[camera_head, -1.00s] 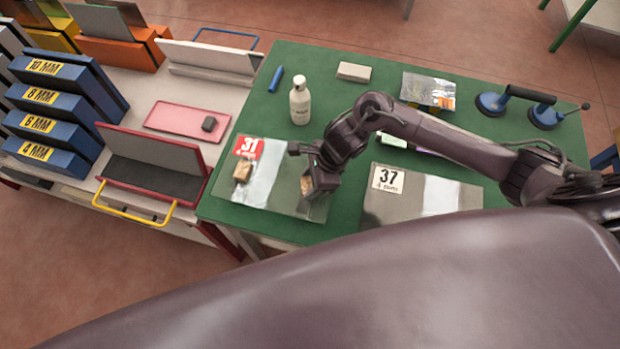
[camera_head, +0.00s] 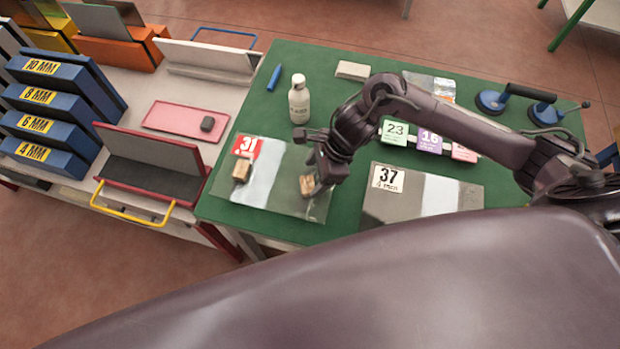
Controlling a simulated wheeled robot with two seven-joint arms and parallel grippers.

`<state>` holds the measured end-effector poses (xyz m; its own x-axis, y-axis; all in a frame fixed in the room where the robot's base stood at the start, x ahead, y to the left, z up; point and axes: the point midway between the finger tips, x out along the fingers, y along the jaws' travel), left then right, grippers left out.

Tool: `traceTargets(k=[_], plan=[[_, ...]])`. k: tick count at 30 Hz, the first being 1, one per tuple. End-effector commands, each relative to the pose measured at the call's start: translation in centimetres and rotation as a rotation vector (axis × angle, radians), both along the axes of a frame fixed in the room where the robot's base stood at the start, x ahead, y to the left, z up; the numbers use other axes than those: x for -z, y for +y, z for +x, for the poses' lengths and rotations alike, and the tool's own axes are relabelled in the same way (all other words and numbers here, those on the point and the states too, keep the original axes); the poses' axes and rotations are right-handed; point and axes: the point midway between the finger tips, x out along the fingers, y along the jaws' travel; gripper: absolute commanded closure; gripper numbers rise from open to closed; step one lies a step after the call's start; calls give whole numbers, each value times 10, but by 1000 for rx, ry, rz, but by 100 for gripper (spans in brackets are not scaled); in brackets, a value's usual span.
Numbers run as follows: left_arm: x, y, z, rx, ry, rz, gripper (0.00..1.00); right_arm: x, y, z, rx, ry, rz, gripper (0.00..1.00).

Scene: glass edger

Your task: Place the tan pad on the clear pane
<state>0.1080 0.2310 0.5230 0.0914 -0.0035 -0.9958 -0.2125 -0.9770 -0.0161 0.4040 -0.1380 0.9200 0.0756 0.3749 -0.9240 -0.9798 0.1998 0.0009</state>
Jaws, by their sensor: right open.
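The clear pane (camera_head: 262,190), with a red "31" label, lies on the green table. One tan pad (camera_head: 241,168) sits near its left side, just below the label. A second tan pad (camera_head: 307,184) sits on the pane's right part. My right gripper (camera_head: 318,177) is open, right at this second pad and partly covering its right side; whether a finger touches it I cannot tell. My left gripper is not in view.
A grey pane (camera_head: 405,207) labelled "37" lies to the right. A white bottle (camera_head: 299,100) stands behind the clear pane. Coloured number cards (camera_head: 429,140) and suction cups (camera_head: 490,102) are farther right. A red-framed rack (camera_head: 152,170) stands left of the table.

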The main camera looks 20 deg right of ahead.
Motion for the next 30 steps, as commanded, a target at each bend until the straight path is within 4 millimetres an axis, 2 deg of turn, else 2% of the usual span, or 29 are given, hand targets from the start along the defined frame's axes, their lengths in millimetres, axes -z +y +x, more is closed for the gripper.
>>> traceTargets(k=[6,12,18,30], plan=[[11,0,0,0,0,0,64,-42,-19,-2,0,-6,-3,34],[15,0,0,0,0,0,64,-68,-28,-5,0,-3,-1,34],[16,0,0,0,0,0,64,-75,-31,-6,1,1,-2,34],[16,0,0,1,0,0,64,-75,-30,-6,1,1,-1,34]])
